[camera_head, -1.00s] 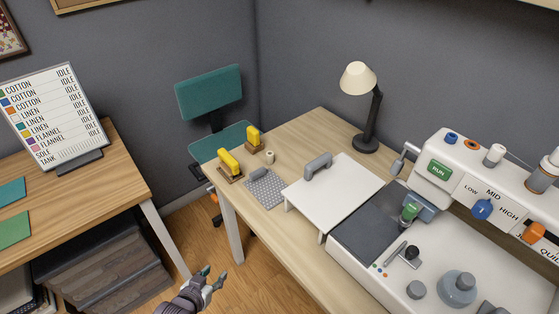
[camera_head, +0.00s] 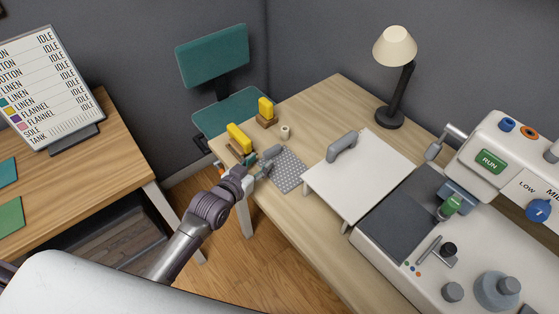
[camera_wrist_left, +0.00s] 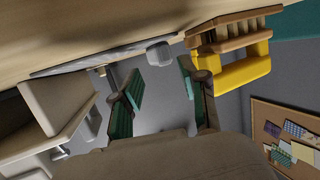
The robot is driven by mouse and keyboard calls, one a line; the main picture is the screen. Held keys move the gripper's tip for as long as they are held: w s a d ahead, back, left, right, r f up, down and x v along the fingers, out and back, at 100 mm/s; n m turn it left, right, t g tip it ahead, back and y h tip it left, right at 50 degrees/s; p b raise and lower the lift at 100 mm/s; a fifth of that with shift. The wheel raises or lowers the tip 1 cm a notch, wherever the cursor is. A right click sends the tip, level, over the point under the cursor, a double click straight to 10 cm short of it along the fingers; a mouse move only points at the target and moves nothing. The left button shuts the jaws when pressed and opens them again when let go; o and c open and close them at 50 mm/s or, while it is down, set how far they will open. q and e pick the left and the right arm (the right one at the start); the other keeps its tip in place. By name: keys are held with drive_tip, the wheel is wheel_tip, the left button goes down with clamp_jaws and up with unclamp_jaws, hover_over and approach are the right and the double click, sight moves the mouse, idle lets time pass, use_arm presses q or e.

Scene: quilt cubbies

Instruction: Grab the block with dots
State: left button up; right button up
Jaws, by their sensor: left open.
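A flat grey piece with light dots (camera_head: 288,172) lies on the sewing table, with a grey rounded grip (camera_head: 270,152) at its left end. My left gripper (camera_head: 263,166) is just in front of that end, over the table's left edge. In the left wrist view, which looks upside down, the dotted piece shows edge-on as a thin grey slab (camera_wrist_left: 95,62). Its grip (camera_wrist_left: 159,53) stands ahead, between the lines of the fingers. The left gripper (camera_wrist_left: 161,84) is open there, with nothing between its green pads. My right gripper is not in view.
Two yellow-topped wooden blocks (camera_head: 239,138) (camera_head: 266,109) and a small spool (camera_head: 285,132) stand close by. A white raised board (camera_head: 365,178) with a grey handle is to the right, before the sewing machine (camera_head: 485,205). A teal chair (camera_head: 228,115) is behind.

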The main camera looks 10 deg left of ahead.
sight(265, 157)
use_arm(q)
drive_tip(key=x, duration=0.5)
drive_tip(key=shift+w+f, duration=0.15)
drive_tip(key=shift+f, duration=0.1)
clamp_jaws()
